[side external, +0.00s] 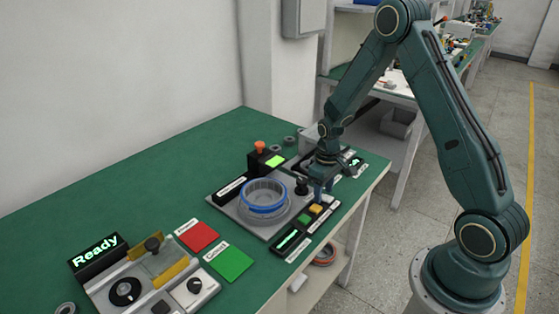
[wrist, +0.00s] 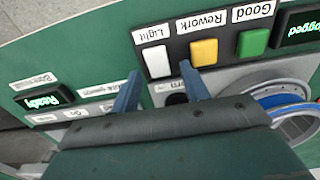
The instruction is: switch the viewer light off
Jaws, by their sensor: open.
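The white button labelled "Light" (wrist: 157,62) sits at the end of a dark button panel in the wrist view. In the side view my gripper largely hides that end of the panel. My gripper (side external: 322,190) is low over the panel, fingers pointing down. In the wrist view my gripper (wrist: 160,70) is open, with its two blue fingers apart on either side of the white button's near edge and nothing between them. I cannot tell whether the fingertips touch the panel, or whether the light is on.
Beside the white button are a yellow "Rework" button (wrist: 204,52), a green "Good" button (wrist: 252,42) and a display reading "Logged" (wrist: 300,28). A round part with a blue ring (side external: 264,211) sits on the grey plate close by. A dark knob (side external: 303,187) stands next to my gripper.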

